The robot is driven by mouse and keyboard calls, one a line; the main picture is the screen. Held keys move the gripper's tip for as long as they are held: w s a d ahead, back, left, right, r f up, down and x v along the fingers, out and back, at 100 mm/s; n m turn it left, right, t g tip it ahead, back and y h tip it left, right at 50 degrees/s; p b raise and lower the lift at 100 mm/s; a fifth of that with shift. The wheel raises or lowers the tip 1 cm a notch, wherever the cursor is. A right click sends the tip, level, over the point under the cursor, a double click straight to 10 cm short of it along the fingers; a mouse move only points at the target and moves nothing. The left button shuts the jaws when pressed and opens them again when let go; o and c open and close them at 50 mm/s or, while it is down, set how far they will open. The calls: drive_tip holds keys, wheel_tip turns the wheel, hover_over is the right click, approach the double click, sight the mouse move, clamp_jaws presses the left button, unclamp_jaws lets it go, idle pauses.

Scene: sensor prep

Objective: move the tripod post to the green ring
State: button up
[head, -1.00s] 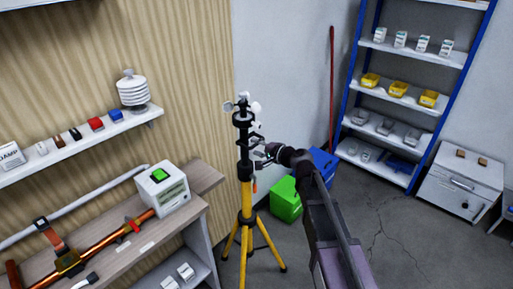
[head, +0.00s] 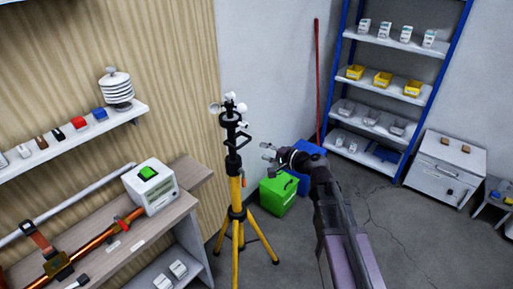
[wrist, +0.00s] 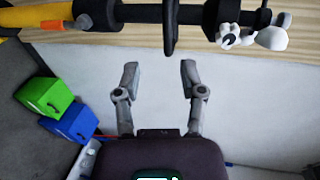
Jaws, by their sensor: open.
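The tripod post (head: 235,190) stands upright on spread yellow legs, with a black upper part and white cups at its top. My gripper (head: 268,152) is open and empty, to the right of the post's black upper part, with a gap between them. In the wrist view the post (wrist: 100,14) runs sideways across the top, beyond the open fingertips (wrist: 159,72). Its black handle-like part (wrist: 170,30) lies ahead of the space between the fingers. The green ring is not visible in either view.
A workbench (head: 190,172) with a white box (head: 150,187) stands close left of the post. A green bin (head: 278,193) and a blue bin (head: 312,160) sit on the floor behind my arm. A blue-framed shelf (head: 395,92) stands at the back right.

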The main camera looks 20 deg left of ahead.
drive_tip(key=shift+n+h, duration=0.3)
drive_tip(key=shift+s+d+f, duration=0.1)
drive_tip(key=shift+s+d, duration=0.25)
drive_tip(key=shift+d, duration=0.45)
drive_tip(key=shift+s+d+f, duration=0.1)
drive_tip(key=shift+s+d, duration=0.2)
drive_tip(key=shift+d, duration=0.45)
drive_tip(key=shift+s+d+f, duration=0.1)
drive_tip(key=shift+s+d, duration=0.25)
drive_tip(key=shift+d, duration=0.45)
drive_tip(key=shift+w+d+r, duration=0.1)
